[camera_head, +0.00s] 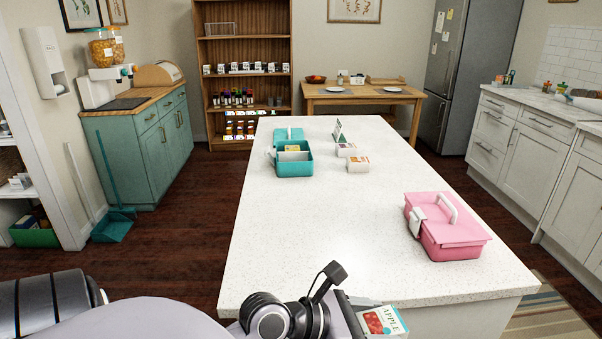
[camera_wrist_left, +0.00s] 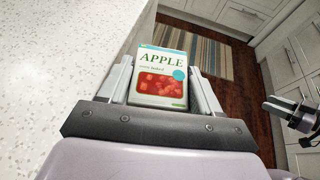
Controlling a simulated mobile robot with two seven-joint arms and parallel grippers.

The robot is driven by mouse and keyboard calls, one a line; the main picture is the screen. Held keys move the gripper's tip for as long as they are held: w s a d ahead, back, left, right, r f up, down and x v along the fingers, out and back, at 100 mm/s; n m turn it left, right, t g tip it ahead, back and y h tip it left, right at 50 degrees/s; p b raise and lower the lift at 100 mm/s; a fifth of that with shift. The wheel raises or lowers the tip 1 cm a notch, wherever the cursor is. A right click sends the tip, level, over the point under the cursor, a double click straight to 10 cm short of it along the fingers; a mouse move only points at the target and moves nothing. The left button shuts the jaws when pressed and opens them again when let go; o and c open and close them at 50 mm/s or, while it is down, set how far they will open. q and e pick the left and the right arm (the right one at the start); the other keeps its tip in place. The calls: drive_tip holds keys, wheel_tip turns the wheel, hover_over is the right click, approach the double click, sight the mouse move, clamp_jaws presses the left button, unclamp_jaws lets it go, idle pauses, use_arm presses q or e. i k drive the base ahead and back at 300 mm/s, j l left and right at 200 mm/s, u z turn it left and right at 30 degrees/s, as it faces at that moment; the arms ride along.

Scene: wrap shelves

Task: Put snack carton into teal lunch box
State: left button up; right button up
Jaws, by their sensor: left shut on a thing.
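The snack carton (camera_wrist_left: 160,79), white and teal with "APPLE" and a red fruit picture, is clamped between the fingers of my left gripper (camera_wrist_left: 163,88). In the head view the carton (camera_head: 383,321) shows at the bottom, by the near edge of the island, with the arm partly covering it. The teal lunch box (camera_head: 295,169) stands open towards the far left of the island, well away from the gripper. It has a pale divider and a small yellowish item inside. My right gripper (camera_wrist_left: 272,108) shows at the right of the left wrist view, too small to judge its fingers.
A pink lunch box (camera_head: 450,236) with a handle stands closed on the island's right side. Small cartons (camera_head: 357,164) and a little standing card (camera_head: 338,131) are right of the teal box. The white countertop (camera_head: 320,225) between is clear.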

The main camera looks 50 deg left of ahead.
sight(295, 171)
drive_tip(key=k+j+z, duration=0.15)
drive_tip(key=z, duration=0.15)
drive_tip(key=k+j+z, duration=0.3)
drive_tip(key=j+z, duration=0.15)
drive_tip(key=z, duration=0.3)
drive_tip(key=k+j+z, duration=0.1)
drive_tip(key=z, duration=0.3)
drive_tip(key=k+j+z, duration=0.1)
drive_tip(key=z, duration=0.35)
drive_tip(key=k+z, duration=0.25)
drive_tip(key=z, duration=0.2)
drive_tip(key=k+j+z, duration=0.1)
drive_tip(key=k+z, duration=0.4)
drive_tip(key=z, duration=0.2)
drive_tip(key=k+z, duration=0.35)
drive_tip(key=k, duration=0.25)
drive_tip(key=k+j, duration=0.1)
drive_tip(key=k, duration=0.55)
drive_tip(key=k+j+u, duration=0.15)
drive_tip(key=k, duration=0.15)
drive_tip(key=k+j+u, duration=0.3)
drive_tip(key=k+u, duration=0.15)
drive_tip(key=k+j+u, duration=0.25)
